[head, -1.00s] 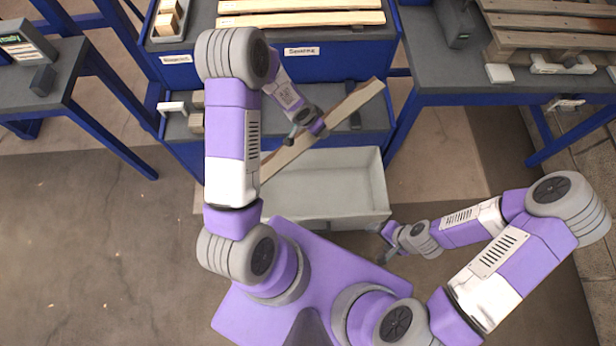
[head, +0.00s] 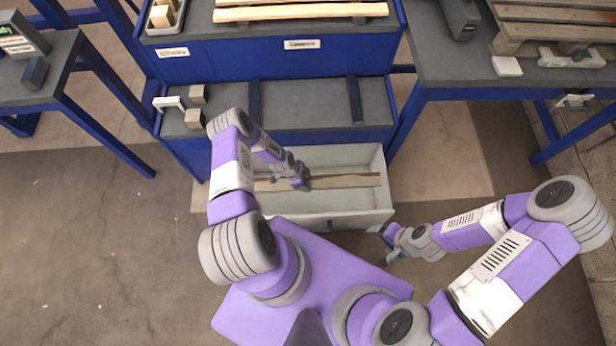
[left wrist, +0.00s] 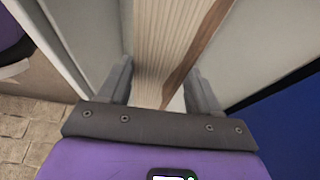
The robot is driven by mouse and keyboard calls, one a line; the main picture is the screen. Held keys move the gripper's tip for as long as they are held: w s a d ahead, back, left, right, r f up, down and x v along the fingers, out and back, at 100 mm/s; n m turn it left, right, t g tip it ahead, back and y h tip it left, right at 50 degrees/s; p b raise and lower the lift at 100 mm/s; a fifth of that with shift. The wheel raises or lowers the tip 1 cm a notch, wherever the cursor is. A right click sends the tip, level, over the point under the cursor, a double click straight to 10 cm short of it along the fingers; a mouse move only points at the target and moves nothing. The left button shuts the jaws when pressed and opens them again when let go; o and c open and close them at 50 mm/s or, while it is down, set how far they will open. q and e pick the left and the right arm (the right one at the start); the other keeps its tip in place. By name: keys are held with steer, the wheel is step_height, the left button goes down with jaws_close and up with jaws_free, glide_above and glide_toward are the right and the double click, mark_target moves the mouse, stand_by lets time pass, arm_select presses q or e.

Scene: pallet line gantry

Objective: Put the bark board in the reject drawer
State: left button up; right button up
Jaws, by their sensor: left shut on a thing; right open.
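The bark board (head: 343,181) is a long pale wooden board with a darker brown edge strip. In the head view it lies level, lengthwise within the open reject drawer (head: 338,222), a pale grey box pulled out of the blue cabinet. My left gripper (head: 303,182) is shut on the board near its middle. In the left wrist view the board (left wrist: 172,50) runs between the two fingers (left wrist: 160,88), with the drawer walls on both sides. I cannot tell whether the board touches the drawer floor. My right gripper (head: 384,243) is open and empty, just right of the drawer's front corner.
The blue cabinet (head: 300,62) with a grey shelf stands behind the drawer. Small wooden blocks (head: 196,106) and a white handle-like piece (head: 169,103) are on the shelf's left. A side table at right holds a pallet (head: 560,30); another table (head: 60,75) stands at left.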

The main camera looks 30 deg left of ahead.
arm_select(q)
step_height(320, 180, down, 16)
steer(key=b, duration=0.7)
steer(key=shift+b, duration=0.3)
arm_select(e)
step_height(320, 180, down, 9)
arm_select(q)
steer(key=shift+w+f, duration=0.1)
arm_select(e)
steer(key=shift+r, duration=0.1)
arm_select(q)
steer(key=shift+f, duration=0.1)
steer(key=shift+f, duration=0.5)
steer(key=o, duration=1.2)
steer(key=shift+o, duration=0.2)
